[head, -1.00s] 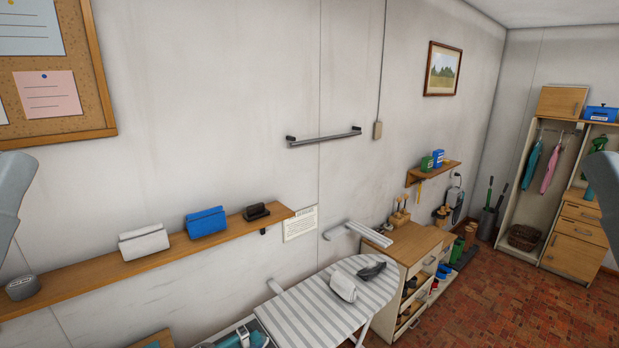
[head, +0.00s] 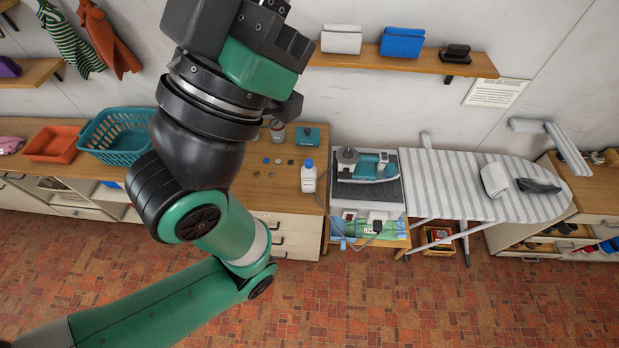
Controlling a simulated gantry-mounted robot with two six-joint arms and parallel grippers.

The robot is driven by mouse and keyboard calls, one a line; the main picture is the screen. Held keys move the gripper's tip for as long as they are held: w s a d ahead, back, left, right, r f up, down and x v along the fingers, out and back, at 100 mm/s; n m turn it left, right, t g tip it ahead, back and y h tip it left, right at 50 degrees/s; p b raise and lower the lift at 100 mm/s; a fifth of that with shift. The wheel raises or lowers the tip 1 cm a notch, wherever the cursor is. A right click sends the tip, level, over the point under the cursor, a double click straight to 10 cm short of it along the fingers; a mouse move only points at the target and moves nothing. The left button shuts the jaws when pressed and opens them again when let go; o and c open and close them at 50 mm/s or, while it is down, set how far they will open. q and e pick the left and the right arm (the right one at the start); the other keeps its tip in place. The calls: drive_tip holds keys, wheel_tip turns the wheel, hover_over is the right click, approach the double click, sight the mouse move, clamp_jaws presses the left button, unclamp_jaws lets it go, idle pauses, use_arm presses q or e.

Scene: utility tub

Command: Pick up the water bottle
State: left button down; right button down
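A small white bottle with a blue cap (head: 308,177) stands upright on the wooden counter, left of the ironing things. It is the only bottle I can make out clearly, and I cannot tell whether it holds water. My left arm comes in from the lower left and rises across the middle. My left gripper (head: 262,28) is at the top of the head view, above and left of the bottle and apart from it. Its fingertips are cut off or hidden, so its opening does not show. My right gripper is not in view.
The wooden counter (head: 265,200) holds small round pieces, a teal box (head: 307,136), a teal basket (head: 116,138) and an orange bin (head: 52,144). A teal iron (head: 366,166) and a striped ironing board (head: 455,180) stand right of the bottle. A shelf (head: 400,60) is above.

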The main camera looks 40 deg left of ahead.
use_arm(q)
drive_tip(key=c, duration=1.5)
unclamp_jaws()
drive_tip(key=shift+c, duration=0.2)
drive_tip(key=o, duration=1.5)
drive_tip(key=shift+o, duration=0.2)
